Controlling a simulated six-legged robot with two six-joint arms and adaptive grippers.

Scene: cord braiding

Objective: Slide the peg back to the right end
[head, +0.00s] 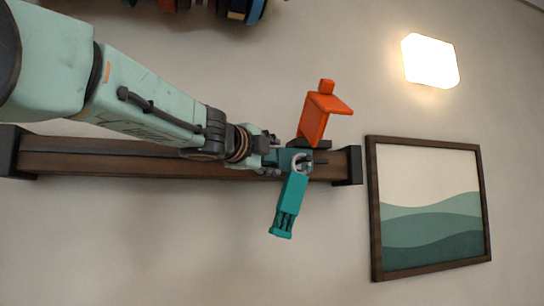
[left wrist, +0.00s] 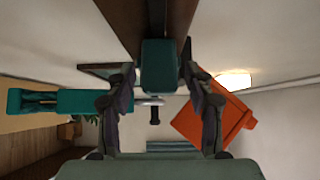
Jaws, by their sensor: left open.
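A brown rail (head: 110,158) with dark end caps runs across the wall in the head view. A teal peg (head: 292,158) sits on it, a short gap left of the right end cap (head: 354,165). My left gripper (head: 272,155) is open at the peg. In the left wrist view the teal peg (left wrist: 159,66) stands between its two spread fingers; I cannot tell if they touch it. A grey ring (head: 301,163) is at the peg's front, with a teal piece (head: 289,205) below it. My right gripper is not in view.
An orange piece (head: 318,115) sticks up beside the peg, close to my left gripper, and shows right of the fingers in the left wrist view (left wrist: 215,120). A framed wave picture (head: 430,207) hangs right of the rail. A lit lamp (head: 431,61) is above.

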